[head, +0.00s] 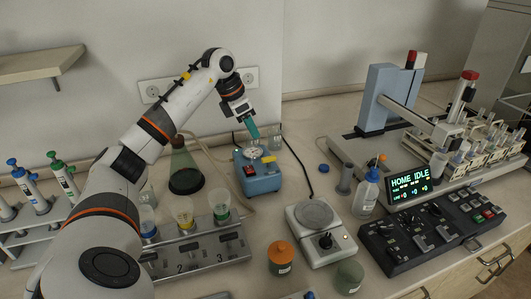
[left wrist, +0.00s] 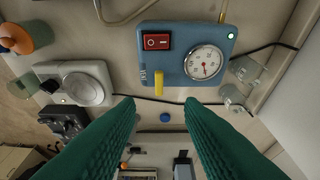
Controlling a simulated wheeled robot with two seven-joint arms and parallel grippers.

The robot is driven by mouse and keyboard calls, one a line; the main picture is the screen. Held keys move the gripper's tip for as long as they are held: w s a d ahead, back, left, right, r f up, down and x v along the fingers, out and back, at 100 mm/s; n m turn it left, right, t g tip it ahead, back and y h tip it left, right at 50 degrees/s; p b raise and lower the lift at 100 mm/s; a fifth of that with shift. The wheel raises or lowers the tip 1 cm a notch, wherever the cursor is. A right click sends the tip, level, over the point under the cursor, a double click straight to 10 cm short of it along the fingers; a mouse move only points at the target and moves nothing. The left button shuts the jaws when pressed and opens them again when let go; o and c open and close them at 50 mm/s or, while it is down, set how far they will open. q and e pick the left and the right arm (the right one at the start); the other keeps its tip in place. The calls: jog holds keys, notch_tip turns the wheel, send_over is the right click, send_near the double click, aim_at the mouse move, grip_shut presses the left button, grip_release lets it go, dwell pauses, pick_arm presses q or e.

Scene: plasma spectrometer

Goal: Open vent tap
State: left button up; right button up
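The vent tap is a small yellow lever (left wrist: 158,83) on the blue pump box (left wrist: 168,62). In the left wrist view it points down the picture from the box's edge, left of the round gauge (left wrist: 203,62) and below the red switch (left wrist: 157,40). In the head view the yellow lever (head: 268,159) shows on the blue box (head: 258,181). My left gripper (head: 253,133) hangs above the box. In the left wrist view its teal fingers (left wrist: 161,103) are apart and empty, with the lever beyond the gap between their tips. My right gripper is not in view.
A dark-bottomed flask (head: 186,170) stands left of the box, and clear glassware (head: 274,140) stands behind it. A hotplate (head: 320,232) and an orange-lidded jar (head: 281,256) are nearer the front. A blue cap (head: 323,168) lies right of the box. A dark cable runs beside the box.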

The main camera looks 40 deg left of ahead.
aim_at(268, 157)
pick_arm(q)
jog(key=p+x, duration=0.1)
jog(key=x, duration=1)
jog(key=shift+p, duration=0.35)
jog(key=shift+c, duration=0.4)
grip_shut()
